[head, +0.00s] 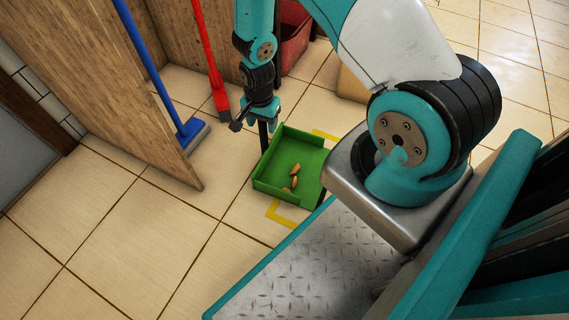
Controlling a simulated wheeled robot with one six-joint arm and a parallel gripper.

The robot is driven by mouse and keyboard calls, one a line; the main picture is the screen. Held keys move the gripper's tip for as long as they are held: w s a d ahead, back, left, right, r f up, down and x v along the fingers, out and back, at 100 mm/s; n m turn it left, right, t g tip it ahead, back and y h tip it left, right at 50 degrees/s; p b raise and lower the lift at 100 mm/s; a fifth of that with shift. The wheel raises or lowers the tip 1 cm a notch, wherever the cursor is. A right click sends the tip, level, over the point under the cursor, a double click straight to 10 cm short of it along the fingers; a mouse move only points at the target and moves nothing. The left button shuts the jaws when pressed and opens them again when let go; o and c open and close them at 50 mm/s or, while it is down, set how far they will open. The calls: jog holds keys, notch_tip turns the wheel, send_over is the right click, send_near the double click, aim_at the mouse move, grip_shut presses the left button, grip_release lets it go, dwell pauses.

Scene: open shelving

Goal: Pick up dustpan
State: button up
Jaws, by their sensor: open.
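The green dustpan (313,158) lies on the tiled floor in the middle of the head view. Several small orange-brown pieces (294,175) lie in its pan. A dark upright bar (263,134), which looks like its handle, rises at the pan's far left corner. My gripper (254,118) points down at the top of this bar and is open. I cannot tell whether the bar is between the fingers or whether they touch it. My arm and base hide the pan's right side.
A wooden partition (90,85) stands at the left. A blue-handled broom (150,75) and a red-handled tool (207,50) stand beside it. A red bin (294,40) is behind my arm. Yellow floor marks (285,217) surround the dustpan. The floor at the lower left is clear.

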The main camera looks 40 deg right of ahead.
jog(key=shift+r, duration=0.1)
jog(key=shift+c, duration=0.4)
grip_shut()
jog(key=shift+r, duration=0.15)
